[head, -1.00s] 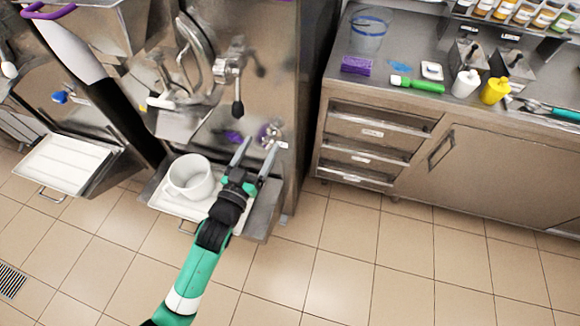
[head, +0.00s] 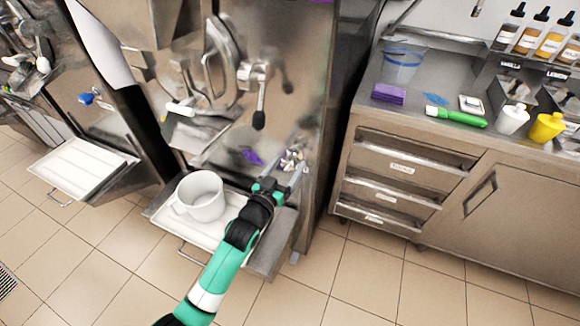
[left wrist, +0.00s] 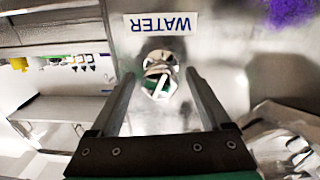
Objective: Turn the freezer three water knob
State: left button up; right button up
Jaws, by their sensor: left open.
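The water knob (head: 289,160) is on the lower front of the right-hand freezer (head: 290,90). In the left wrist view the metal knob (left wrist: 158,72) sits just below a white label reading WATER (left wrist: 160,23), upside down. My left gripper (head: 291,166) is open in front of the knob. In the left wrist view its two fingers (left wrist: 159,78) stand to either side of the knob, with a gap on each side. I cannot tell whether the fingertips reach past its face. The fingers partly cover the knob in the head view. My right gripper is not in view.
A white pitcher (head: 201,196) stands on the freezer's drip tray (head: 178,224), left of my left arm. A lever with a black handle (head: 259,119) hangs above. A drawer counter (head: 408,165) stands to the right.

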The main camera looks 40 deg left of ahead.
pick_arm(q)
jog(key=shift+x, duration=0.8)
jog(key=shift+c, duration=0.2)
grip_shut()
